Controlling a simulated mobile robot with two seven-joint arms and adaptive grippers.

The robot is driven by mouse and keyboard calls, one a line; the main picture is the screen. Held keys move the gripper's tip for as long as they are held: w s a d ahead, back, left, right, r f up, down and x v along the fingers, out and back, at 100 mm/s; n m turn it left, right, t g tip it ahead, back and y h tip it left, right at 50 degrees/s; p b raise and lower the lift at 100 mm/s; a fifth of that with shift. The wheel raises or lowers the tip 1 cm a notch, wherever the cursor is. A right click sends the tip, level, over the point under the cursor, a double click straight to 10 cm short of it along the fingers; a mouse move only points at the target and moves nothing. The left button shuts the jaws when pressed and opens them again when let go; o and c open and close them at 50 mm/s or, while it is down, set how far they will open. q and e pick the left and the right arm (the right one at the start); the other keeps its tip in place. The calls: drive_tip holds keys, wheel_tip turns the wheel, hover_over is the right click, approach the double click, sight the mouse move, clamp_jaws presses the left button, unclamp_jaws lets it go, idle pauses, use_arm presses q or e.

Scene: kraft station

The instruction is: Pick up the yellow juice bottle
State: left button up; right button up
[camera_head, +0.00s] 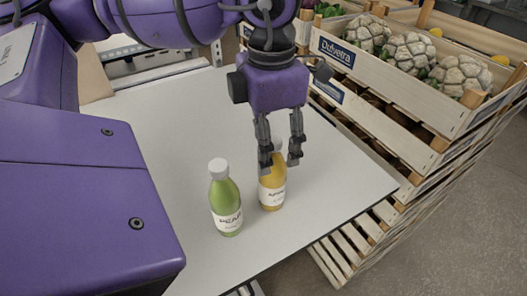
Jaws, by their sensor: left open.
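The yellow juice bottle (272,194) stands upright on the white table, just right of a green bottle. My left gripper (280,166) points down over it and is open. Its two fingers are around the upper part of the bottle in the picture, one on the left and one on the right. The fingers partly hide the bottle's neck and cap. I cannot tell whether a finger touches it. My right gripper is not in view.
A green pear juice bottle (226,203) with a white cap stands close on the left. The white table (165,130) is otherwise mostly clear. Wooden crates (400,75) with cauliflowers (408,50) stand beyond its right edge.

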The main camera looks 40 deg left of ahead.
sight(272, 169)
use_arm(q)
drive_tip(key=f, duration=0.7)
drive_tip(key=shift+w+d+f+p, duration=0.2)
drive_tip(key=shift+d+f+p, duration=0.1)
drive_tip(key=shift+d, duration=0.05)
clamp_jaws()
